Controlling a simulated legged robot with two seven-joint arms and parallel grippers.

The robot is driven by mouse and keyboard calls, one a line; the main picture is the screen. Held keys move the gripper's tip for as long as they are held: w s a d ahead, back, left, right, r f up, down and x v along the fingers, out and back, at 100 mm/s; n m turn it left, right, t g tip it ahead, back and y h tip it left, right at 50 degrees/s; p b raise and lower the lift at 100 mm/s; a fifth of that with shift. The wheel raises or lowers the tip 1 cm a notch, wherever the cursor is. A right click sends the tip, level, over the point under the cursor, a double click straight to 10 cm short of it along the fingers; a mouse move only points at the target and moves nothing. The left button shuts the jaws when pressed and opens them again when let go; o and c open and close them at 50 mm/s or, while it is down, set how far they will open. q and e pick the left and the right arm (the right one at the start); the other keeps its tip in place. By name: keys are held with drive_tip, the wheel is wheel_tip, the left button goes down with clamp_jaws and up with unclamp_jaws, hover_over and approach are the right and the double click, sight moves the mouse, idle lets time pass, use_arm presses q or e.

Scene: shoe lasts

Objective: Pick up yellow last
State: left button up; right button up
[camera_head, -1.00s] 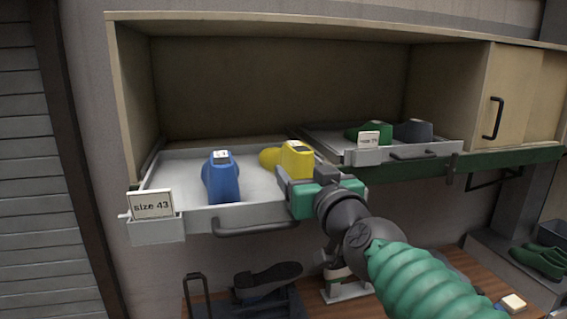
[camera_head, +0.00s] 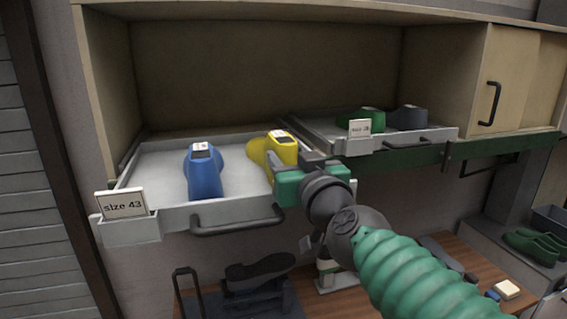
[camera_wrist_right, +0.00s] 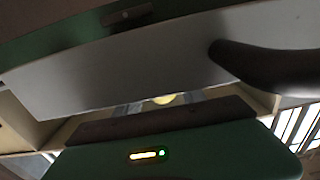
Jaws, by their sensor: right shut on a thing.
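The yellow last (camera_head: 284,149) is in the pulled-out drawer area on the left, right of the blue last (camera_head: 203,173). My right gripper (camera_head: 290,162) reaches in over the drawer's front and is shut on the yellow last. Its fingers and green body hide the last's lower near part, so I cannot tell whether it touches the drawer floor. In the right wrist view only a small yellow patch of the last (camera_wrist_right: 163,99) shows beyond the dark finger edge. My left gripper is not in view.
The light grey drawer (camera_head: 165,171) bears a "size 43" card (camera_head: 123,205) and a front handle (camera_head: 238,225). A second tray (camera_head: 330,135) at right holds a green last (camera_head: 367,119) and a dark one (camera_head: 408,117). The cabinet stands above a wooden bench (camera_head: 305,292) with a dark shoe (camera_head: 260,270).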

drive_tip(key=shift+w+d+f, duration=0.1)
drive_tip(key=shift+w+d, duration=0.05)
drive_tip(key=shift+w, duration=0.4)
drive_tip(key=c, duration=0.5)
drive_tip(key=shift+w+a+f, duration=0.1)
drive_tip(key=shift+w+a, duration=0.1)
clamp_jaws()
drive_tip(key=shift+s+r, duration=0.15)
drive_tip(key=shift+r, duration=0.1)
